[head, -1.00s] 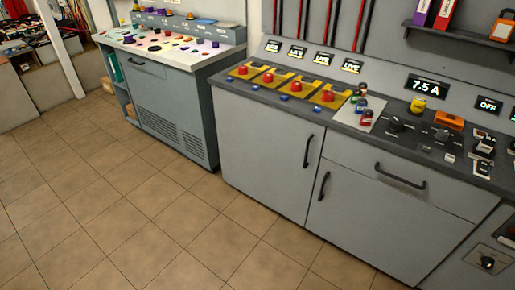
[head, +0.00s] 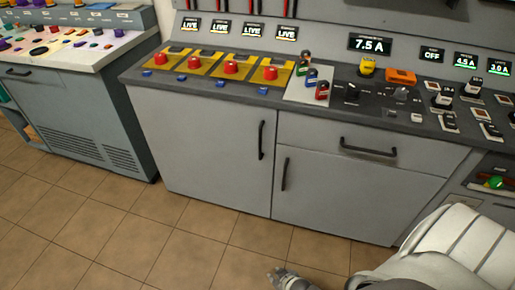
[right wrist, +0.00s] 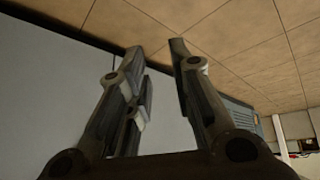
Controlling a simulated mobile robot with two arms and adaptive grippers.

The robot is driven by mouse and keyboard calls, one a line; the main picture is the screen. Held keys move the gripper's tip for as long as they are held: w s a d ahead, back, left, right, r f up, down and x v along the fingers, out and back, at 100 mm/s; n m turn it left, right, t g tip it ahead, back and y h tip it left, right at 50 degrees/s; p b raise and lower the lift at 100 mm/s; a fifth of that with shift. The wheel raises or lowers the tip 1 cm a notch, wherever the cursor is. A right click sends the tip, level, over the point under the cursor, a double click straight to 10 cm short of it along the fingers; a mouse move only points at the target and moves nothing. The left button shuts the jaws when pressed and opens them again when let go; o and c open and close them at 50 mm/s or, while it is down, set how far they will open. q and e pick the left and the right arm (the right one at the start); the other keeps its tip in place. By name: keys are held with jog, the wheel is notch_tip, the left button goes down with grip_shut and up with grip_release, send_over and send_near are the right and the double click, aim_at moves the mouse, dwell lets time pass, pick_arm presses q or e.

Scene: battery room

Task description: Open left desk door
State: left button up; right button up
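The grey desk has a left door (head: 205,140), which is closed and flush with the front. Its black vertical handle (head: 262,140) is near the door's right edge. My right gripper (head: 285,276) shows at the bottom edge of the head view, low in front of the desk and apart from the handle. In the right wrist view my right gripper (right wrist: 160,62) has its two fingers apart with nothing between them. A plain grey panel fills the left of that view; I cannot tell which part it is. My left gripper is not in view.
Right of the door are a drawer with a horizontal handle (head: 368,148) and a lower door with a vertical handle (head: 284,174). Red buttons on yellow plates (head: 231,67) line the desktop. Another console (head: 85,110) stands left. The tiled floor (head: 150,235) in front is clear.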

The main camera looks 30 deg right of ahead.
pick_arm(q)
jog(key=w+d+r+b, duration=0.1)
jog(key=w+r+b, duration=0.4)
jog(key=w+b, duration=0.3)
pick_arm(e)
jog(key=w+d+r+m+t+h, duration=0.1)
jog(key=w+d+r+t, duration=0.25)
jog(key=w+r, duration=0.5)
jog(key=w+d+r+m+t+h, duration=0.1)
jog(key=w+d+r+t, duration=0.3)
jog(key=w, duration=0.8)
jog(key=w+d+r+m+t+h+b, duration=0.1)
jog(key=w+d+r+t+b, duration=0.15)
jog(key=r, duration=0.65)
jog(key=w+d+r+m+t+h+b, duration=0.1)
jog(key=w+d+r+b, duration=0.2)
jog(key=r, duration=0.7)
jog(key=b+x, duration=0.2)
jog(key=x, duration=0.8)
jog(key=shift+w, duration=0.15)
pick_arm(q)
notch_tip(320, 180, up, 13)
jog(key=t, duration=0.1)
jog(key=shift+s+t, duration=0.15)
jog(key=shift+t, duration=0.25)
pick_arm(e)
grip_shut()
